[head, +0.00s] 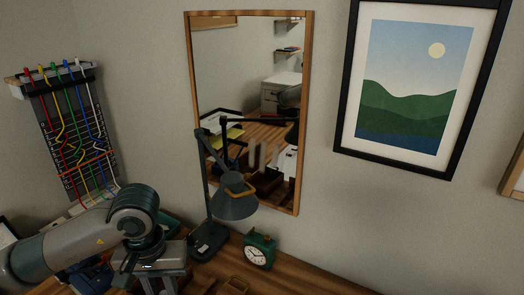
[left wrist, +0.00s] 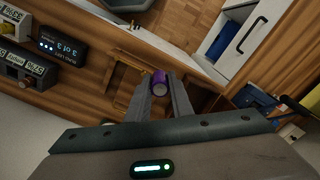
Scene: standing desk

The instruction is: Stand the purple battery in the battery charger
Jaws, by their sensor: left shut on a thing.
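The purple battery (left wrist: 159,83) is between the two fingers of my left gripper (left wrist: 160,90) in the left wrist view. The fingers are shut on it, and its pale round end faces the camera. In the head view my left gripper (head: 160,283) is at the bottom edge, in front of the desk lamp; its fingertips and the battery cannot be made out there. My right gripper is not in view.
A dark lamp (head: 234,206) and a green clock (head: 260,252) stand on the wooden desk (head: 310,282) near the wall mirror (head: 305,120). The left wrist view shows a wooden frame (left wrist: 122,75), a dark display box (left wrist: 62,46) and a white open drawer (left wrist: 240,38).

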